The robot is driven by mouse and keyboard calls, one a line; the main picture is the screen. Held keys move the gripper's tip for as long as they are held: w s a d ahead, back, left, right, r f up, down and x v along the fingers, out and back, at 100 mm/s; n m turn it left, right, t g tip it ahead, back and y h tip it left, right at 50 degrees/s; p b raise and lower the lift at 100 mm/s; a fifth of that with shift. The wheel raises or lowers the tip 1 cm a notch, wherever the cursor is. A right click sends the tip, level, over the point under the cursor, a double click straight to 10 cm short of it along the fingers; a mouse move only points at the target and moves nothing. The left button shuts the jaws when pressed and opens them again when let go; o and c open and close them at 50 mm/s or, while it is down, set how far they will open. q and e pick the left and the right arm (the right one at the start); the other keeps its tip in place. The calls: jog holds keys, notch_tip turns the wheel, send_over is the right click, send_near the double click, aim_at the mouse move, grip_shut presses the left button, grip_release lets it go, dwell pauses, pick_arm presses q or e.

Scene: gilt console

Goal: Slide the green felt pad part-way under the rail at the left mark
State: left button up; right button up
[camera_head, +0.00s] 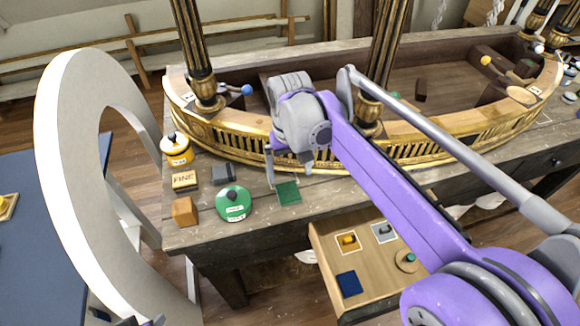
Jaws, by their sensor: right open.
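The green felt pad (289,193) lies flat on the worn wooden top in front of the curved gilt rail (240,143). The arm hides part of the rail, and I cannot tell whether the pad's far edge touches it. My right gripper (288,172) points down just over the pad's far side. Its jaws are open, with one finger at the pad's left and one at its right; contact is unclear. A small white label (188,97) sits on the rail's left end; whether it is the left mark is unclear.
Left of the pad stand a green round tin (233,203), a grey block (223,174), a labelled block (185,181), an orange-brown block (185,211) and a yellow jar (176,149). An open drawer (325,260) juts out below. A white ring (60,190) stands at left.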

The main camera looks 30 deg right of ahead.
aim_at(290, 197)
pick_arm(q)
jog(key=shift+s+f+b, duration=0.15)
jog(key=shift+f+b, duration=0.25)
jog(key=shift+f, duration=0.1)
pick_arm(e)
notch_tip(290, 197, down, 10)
jog(key=shift+r, duration=0.1)
